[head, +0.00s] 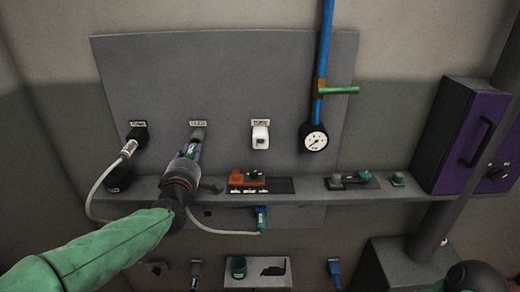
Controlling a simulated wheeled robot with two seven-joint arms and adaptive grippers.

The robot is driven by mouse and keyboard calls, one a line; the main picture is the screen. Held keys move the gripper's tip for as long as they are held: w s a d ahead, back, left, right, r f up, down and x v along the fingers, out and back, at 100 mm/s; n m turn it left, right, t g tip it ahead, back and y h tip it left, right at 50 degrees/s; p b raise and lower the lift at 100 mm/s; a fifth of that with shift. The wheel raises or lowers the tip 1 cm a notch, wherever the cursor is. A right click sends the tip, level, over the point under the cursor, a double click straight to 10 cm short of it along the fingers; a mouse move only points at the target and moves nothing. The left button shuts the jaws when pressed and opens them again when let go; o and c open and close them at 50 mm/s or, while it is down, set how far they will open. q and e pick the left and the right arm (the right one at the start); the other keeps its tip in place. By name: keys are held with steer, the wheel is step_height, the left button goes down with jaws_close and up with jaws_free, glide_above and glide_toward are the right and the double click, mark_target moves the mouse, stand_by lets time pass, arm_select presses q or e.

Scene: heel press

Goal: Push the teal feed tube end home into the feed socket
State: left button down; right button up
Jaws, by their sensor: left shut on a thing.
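My left gripper (190,158) reaches up to the grey panel, just below a labelled grey socket (198,132). It is shut on a small piece, mostly hidden by the fingers, with purple and teal showing; it looks like the teal feed tube end. I cannot tell how deep the piece sits in the socket. A pale tube (215,232) runs from behind the gripper to a teal connector (262,218) under the shelf. The label words are too small to read. My right gripper is not in view.
A black socket (138,135) on the left holds another tube end (128,150). Right of the grey socket are a white socket (260,135) and a gauge (314,137) on a blue pipe. A shelf (310,190) bearing an orange piece (246,179) crosses below. A purple box (468,140) stands right.

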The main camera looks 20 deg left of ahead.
arm_select(q)
steer(key=shift+x, duration=1.15)
steer(key=c, duration=0.9)
jaws_free()
